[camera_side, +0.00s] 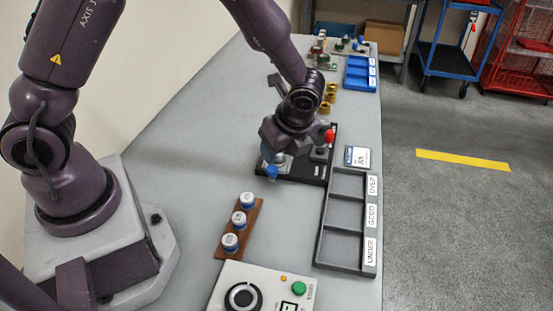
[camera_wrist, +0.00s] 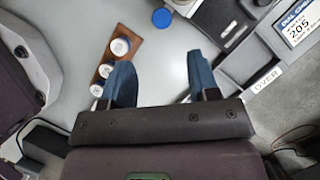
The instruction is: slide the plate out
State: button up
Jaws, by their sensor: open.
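A black fixture (camera_side: 318,172) with a red knob (camera_side: 330,136) stands on the grey bench in the side view, partly hidden behind my gripper. Its dark edge (camera_wrist: 232,32) shows at the top of the wrist view. A blue round part (camera_wrist: 162,17) is beside it, and a blue part (camera_side: 272,172) also shows at its front left. I cannot make out a separate plate. My gripper (camera_wrist: 158,62) is open and empty, its two blue fingers apart with bare bench between them. In the side view my gripper (camera_side: 278,153) is over the fixture's left part; its fingertips are hard to make out.
A brown rack (camera_side: 222,252) with white-topped blue pieces stands front left. A grey sorting tray (camera_side: 319,250) marked OVER, GOOD, UNDER is front right. A card (camera_side: 357,157) lies beside the fixture. A control box (camera_side: 262,275) is in front. Brass cylinders (camera_side: 329,97) stand behind.

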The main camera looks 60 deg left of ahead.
jog(key=v, duration=0.4)
jog(key=s+a+r+n+t+h, duration=0.1)
jog(key=s+r+n+t+h, duration=0.1)
jog(key=s+r+n, duration=0.6)
jog(key=s+a+r+n+t+h, duration=0.2)
jog(key=s+r+n+t, duration=0.1)
jog(key=s+r+n, duration=0.5)
notch_tip(320, 180, up, 3)
jog(key=shift+s+a+f+n+t, duration=0.1)
jog(key=shift+s+a+n+t, duration=0.2)
jog(key=shift+n, duration=0.7)
